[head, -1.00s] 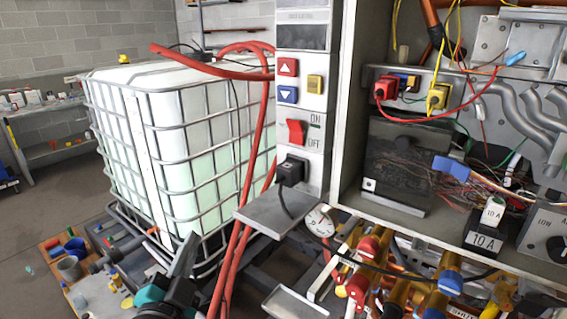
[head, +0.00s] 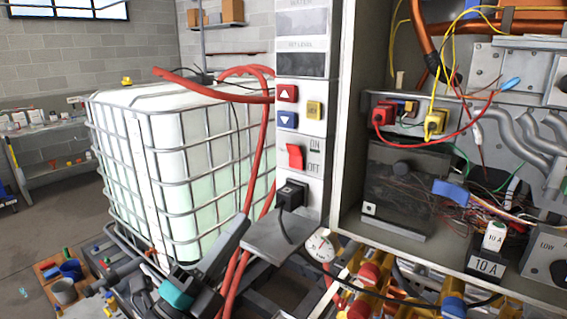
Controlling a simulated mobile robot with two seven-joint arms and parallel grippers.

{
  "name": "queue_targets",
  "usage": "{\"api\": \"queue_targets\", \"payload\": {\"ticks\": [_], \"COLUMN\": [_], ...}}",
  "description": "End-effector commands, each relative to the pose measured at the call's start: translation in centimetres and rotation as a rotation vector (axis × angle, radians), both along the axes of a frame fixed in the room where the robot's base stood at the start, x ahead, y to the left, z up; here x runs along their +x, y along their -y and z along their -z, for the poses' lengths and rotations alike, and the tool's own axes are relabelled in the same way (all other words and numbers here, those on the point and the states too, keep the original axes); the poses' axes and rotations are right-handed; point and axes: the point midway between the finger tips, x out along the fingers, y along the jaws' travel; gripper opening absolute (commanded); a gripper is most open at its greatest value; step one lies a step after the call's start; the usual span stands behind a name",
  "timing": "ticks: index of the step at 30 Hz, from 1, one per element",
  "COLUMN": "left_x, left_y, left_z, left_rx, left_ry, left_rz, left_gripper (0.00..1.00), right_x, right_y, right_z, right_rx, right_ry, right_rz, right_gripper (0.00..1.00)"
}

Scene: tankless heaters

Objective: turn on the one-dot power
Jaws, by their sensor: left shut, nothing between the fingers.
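A red rocker switch (head: 295,157) sits on the tall light-grey control panel (head: 313,180), beside the printed words ON and OFF. I cannot make out a one-dot mark. A black plug (head: 291,196) with a cable sits just below the switch. My left gripper (head: 241,222), dark grey with a teal part behind it, is shut and empty. In the picture it is below and left of the switch and plug, over the red hoses, apart from the switch. My right gripper does not show.
A red up button (head: 287,93), blue down button (head: 286,121) and yellow button (head: 314,110) sit above the switch. A metal shelf (head: 275,238) juts out below the plug. Red hoses (head: 262,150) hang left of the panel, before a caged white tank (head: 175,165).

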Motion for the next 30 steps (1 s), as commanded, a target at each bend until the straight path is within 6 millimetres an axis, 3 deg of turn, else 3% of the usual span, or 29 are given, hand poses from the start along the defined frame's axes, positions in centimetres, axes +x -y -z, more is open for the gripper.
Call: {"api": "queue_targets", "payload": {"ticks": [7,22,30], "left_x": [1.2,7.8,9.6], "left_y": [0.9,5.6,7.0], "left_z": [-1.1,-5.8,-6.9], "left_rx": [-0.003,-0.005,-0.003], "left_ry": [0.001,-0.001,-0.002], "left_rz": [0.001,0.000,0.001], "left_gripper": [0.00,0.00,0.00], "right_x": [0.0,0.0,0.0], "right_y": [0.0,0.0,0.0], "right_z": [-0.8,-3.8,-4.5], "right_rx": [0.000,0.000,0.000], "right_ry": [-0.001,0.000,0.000], "right_rz": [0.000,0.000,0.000], "right_gripper": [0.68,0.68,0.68]}}
